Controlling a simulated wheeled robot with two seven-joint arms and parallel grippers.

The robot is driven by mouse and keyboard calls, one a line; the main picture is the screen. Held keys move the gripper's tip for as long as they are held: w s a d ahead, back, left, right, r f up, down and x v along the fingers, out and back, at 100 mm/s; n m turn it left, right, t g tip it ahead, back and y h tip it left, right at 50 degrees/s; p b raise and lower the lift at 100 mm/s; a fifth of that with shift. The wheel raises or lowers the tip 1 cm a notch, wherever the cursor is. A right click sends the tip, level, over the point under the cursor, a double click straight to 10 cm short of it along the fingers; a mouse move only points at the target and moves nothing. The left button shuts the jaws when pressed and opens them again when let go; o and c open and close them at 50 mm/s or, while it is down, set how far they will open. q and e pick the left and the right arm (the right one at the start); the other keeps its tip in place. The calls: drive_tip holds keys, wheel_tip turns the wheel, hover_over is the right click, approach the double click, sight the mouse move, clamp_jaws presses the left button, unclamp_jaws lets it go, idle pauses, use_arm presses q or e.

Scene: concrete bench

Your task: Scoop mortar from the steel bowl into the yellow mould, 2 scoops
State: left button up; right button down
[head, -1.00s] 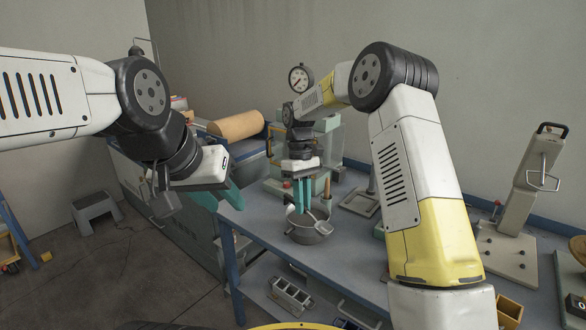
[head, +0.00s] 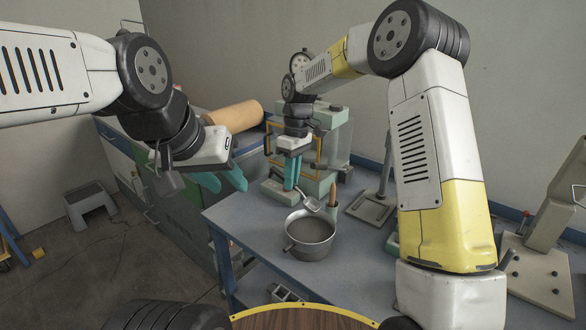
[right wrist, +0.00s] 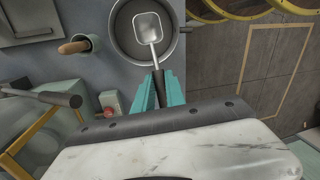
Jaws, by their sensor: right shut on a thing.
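The steel bowl (head: 309,247) stands on the blue-grey bench near its front edge; its rim also shows in the right wrist view (right wrist: 117,38). My right gripper (head: 292,184) is shut on the handle of a metal scoop (head: 310,204). The scoop's square pan lies over the bowl in the right wrist view (right wrist: 148,28). I cannot tell whether mortar is in the pan. My left gripper (head: 223,181) is open and empty, in the air left of the bowl. I cannot make out the yellow mould in either view.
A small cup with a wooden-handled tool (head: 332,195) stands just behind the bowl. A green machine with a yellow-framed front (head: 297,150) stands farther back. A metal stand (head: 372,207) is to the right. A grey step stool (head: 89,203) is on the floor.

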sight(300, 191)
drive_tip(key=d+f+t+y, duration=0.1)
drive_tip(key=s+d+f+y, duration=0.1)
drive_tip(key=y, duration=0.1)
drive_tip(key=shift+s+d+f+t, duration=0.2)
drive_tip(key=shift+f+t, duration=0.1)
drive_tip(key=shift+t, duration=0.1)
drive_tip(key=shift+f+y, duration=0.35)
drive_tip(key=shift+y, duration=0.05)
drive_tip(key=shift+t, duration=0.3)
drive_tip(key=shift+s+d+f, duration=0.1)
drive_tip(key=shift+f, duration=2.7)
